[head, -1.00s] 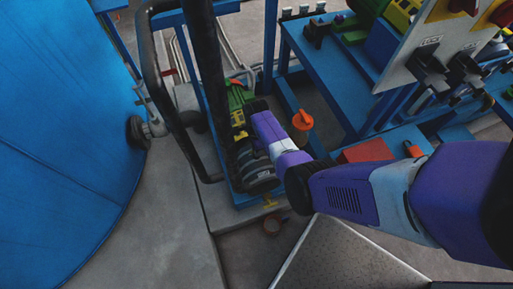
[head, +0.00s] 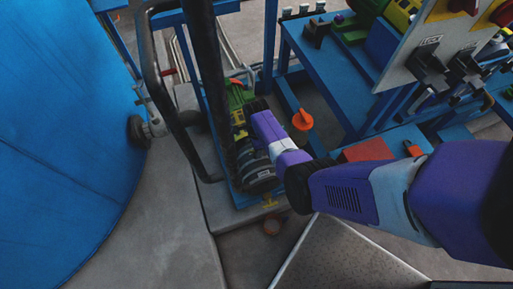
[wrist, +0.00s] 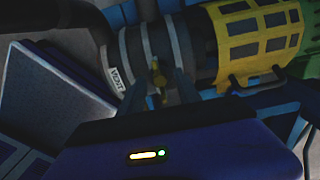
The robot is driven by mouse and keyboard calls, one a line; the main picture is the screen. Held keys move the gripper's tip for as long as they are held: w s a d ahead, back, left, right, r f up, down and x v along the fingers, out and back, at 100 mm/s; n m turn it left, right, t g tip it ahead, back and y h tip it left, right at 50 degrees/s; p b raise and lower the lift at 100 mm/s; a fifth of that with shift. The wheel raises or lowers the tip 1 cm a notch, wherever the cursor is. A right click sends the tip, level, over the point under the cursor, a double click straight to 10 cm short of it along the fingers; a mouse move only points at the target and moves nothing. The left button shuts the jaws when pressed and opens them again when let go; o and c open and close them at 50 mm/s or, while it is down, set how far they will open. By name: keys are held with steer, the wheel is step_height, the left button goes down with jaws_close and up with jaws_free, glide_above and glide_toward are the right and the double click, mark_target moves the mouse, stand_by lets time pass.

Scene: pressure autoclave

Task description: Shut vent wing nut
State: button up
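The vent wing nut (wrist: 157,80) is small and brass-yellow. In the wrist view it stands out from a dark cylinder with pale bands (wrist: 135,48), right of a white VENT label (wrist: 117,80). My gripper (wrist: 158,92) is open, with one dark finger on each side of the nut. Gaps show between the fingers and the nut; I cannot tell the depth between them. In the head view the banded cylinder (head: 258,176) lies beside my purple and white arm. My fingertips and the vent nut are hidden or too small to tell there.
A black bent pipe frame (head: 153,75) and a large blue tank (head: 60,110) stand left. A yellow caged part (wrist: 258,45) adjoins the cylinder in the wrist view. An orange knob (head: 302,120) and a blue bench (head: 330,70) lie right. Grey floor is clear at lower left.

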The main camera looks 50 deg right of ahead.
step_height(320, 180, up, 8)
steer(key=shift+f+p, duration=0.1)
steer(key=shift+p, duration=1.1)
